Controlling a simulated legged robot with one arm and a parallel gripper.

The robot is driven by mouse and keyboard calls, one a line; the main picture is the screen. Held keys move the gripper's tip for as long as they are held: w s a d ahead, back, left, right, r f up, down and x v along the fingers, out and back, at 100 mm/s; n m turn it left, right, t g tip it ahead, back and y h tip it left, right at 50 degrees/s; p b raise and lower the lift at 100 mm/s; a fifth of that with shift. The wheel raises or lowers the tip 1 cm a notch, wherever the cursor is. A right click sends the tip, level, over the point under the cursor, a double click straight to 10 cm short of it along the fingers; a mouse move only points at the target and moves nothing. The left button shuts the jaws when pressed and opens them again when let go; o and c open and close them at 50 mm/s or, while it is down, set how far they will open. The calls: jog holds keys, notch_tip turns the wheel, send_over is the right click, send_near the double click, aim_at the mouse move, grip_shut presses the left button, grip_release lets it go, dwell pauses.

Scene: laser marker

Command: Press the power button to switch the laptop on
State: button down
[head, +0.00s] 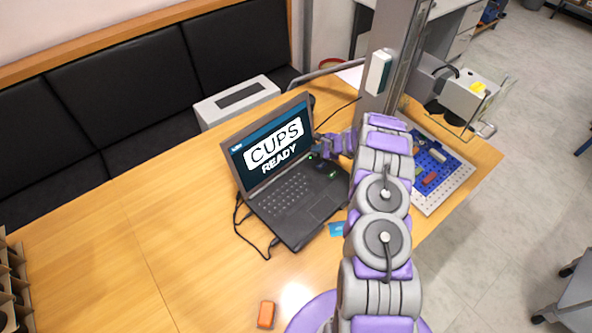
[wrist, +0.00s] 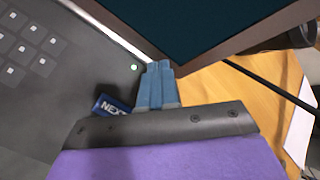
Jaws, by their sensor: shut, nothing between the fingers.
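In the wrist view the keyboard deck (wrist: 40,110) fills the left, with a small round green-lit button (wrist: 134,68) near the hinge. My gripper (head: 317,151) is at the deck's far right corner, beside the screen's lower edge. In the wrist view its blue fingers (wrist: 158,68) are shut and empty, with tips just right of the green-lit button. I cannot tell whether they touch the deck.
A blue label (wrist: 112,106) with white lettering lies on the deck beside the fingers. The screen frame (wrist: 210,50) stands close ahead. A grey upright post (head: 392,60) and a pegboard tray (head: 430,200) are to the right.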

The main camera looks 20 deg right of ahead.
jog(key=shift+r, duration=0.1)
jog(key=shift+r+p, duration=1)
jog(key=shift+r, duration=1.9)
jog(key=shift+r, duration=0.1)
